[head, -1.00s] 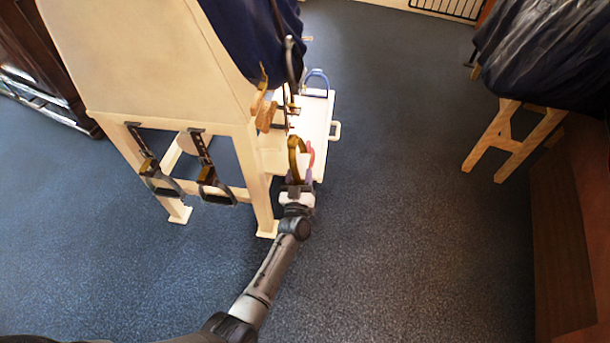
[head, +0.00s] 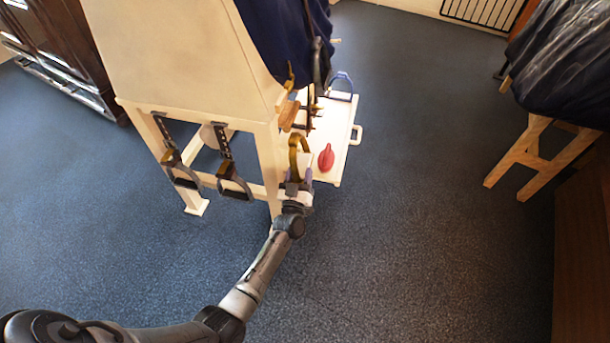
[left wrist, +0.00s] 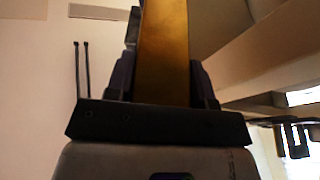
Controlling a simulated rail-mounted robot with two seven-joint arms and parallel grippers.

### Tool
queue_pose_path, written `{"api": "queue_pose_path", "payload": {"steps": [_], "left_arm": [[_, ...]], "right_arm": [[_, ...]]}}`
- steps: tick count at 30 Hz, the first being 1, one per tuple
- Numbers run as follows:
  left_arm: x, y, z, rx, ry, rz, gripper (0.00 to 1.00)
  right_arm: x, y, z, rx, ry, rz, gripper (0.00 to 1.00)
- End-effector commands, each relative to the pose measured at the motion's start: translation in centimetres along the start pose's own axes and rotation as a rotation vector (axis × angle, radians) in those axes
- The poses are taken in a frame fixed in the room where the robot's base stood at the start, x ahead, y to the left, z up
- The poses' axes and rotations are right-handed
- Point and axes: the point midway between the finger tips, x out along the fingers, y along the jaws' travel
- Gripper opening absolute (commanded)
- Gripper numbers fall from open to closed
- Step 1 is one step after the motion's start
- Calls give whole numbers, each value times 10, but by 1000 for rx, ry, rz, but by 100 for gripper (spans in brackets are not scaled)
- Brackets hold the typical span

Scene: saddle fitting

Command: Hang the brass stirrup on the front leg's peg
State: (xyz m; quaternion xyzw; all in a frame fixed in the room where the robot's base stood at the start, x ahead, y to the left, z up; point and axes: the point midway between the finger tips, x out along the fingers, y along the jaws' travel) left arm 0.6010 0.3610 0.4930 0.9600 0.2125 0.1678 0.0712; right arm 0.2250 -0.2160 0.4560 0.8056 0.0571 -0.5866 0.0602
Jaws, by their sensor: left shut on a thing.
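The brass stirrup (head: 299,148) is held upright in my left gripper (head: 298,184), which is shut on its lower part. In the left wrist view the stirrup (left wrist: 163,55) fills the space between the fingers. The gripper and stirrup are just right of the cream stand's front leg (head: 268,155) in the head view. I cannot tell whether they touch it. A wooden block-like piece (head: 290,116) sticks out above the stirrup. I cannot clearly make out the leg's peg. My right gripper is not in view.
A wooden trestle (head: 530,155) stands right. The floor between is clear.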

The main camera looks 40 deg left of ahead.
Motion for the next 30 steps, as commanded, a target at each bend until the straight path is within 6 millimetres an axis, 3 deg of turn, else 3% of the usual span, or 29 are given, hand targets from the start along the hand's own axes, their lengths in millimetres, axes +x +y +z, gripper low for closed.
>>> {"api": "queue_pose_path", "payload": {"steps": [12,30], "left_arm": [[-2,-17,6,0,2,0,14],[-3,-21,11,0,1,0,14]], "right_arm": [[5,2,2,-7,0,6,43],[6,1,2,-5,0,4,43]]}}
